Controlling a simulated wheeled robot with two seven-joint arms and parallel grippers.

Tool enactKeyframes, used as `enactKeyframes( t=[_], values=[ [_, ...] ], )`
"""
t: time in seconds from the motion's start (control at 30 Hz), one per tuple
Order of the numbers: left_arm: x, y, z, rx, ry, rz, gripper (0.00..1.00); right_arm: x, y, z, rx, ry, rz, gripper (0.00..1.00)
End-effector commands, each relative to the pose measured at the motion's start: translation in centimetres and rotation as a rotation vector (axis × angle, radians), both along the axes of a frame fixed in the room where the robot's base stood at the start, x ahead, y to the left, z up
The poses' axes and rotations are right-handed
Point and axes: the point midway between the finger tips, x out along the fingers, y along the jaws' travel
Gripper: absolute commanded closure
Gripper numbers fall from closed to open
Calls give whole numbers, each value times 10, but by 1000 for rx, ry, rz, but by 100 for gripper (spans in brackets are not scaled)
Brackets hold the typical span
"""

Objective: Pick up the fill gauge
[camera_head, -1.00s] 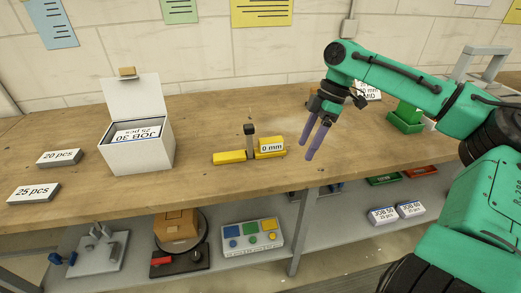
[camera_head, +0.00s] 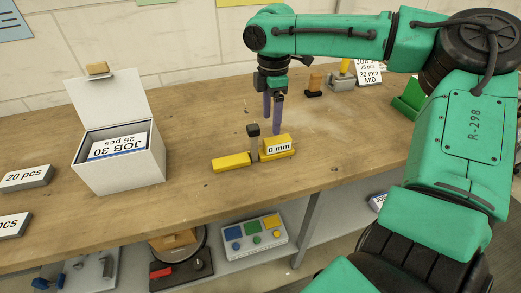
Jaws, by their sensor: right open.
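The fill gauge, as far as I can tell, is the yellow bar (camera_head: 231,163) with a dark grey upright post and a "0 mm" label, lying on the wooden bench in the middle of the view. My right gripper (camera_head: 272,118) points down just behind the post and label, with its two purple fingers apart and nothing between them. It appears apart from the gauge; the exact gap is hard to tell. My left gripper is out of view.
An open white box (camera_head: 120,172) with JOB 30 cards stands left on the workbench (camera_head: 200,115). A "20 pcs" block (camera_head: 27,179) lies further left. Small items and a green tray (camera_head: 409,100) are at the back right. A button panel (camera_head: 254,236) sits on the shelf below.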

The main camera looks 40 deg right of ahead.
Motion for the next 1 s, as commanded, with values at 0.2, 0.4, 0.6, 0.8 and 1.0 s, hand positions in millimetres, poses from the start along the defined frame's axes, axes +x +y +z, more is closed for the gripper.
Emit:
enactKeyframes(
  t=[0.2, 0.4, 0.6, 0.8, 1.0],
  values=[
    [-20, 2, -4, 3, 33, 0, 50, 0, 0, -42, 1, 2, -1, 25],
    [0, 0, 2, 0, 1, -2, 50, -2, -2, -76, -1, 4, 0, 25],
    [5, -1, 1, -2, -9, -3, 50, 0, -2, -95, 0, 0, -1, 25],
    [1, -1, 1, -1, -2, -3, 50, 0, -2, -94, 0, -1, -1, 52],
    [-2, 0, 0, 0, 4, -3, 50, 0, -2, -94, -1, -2, -1, 100]
  ],
)
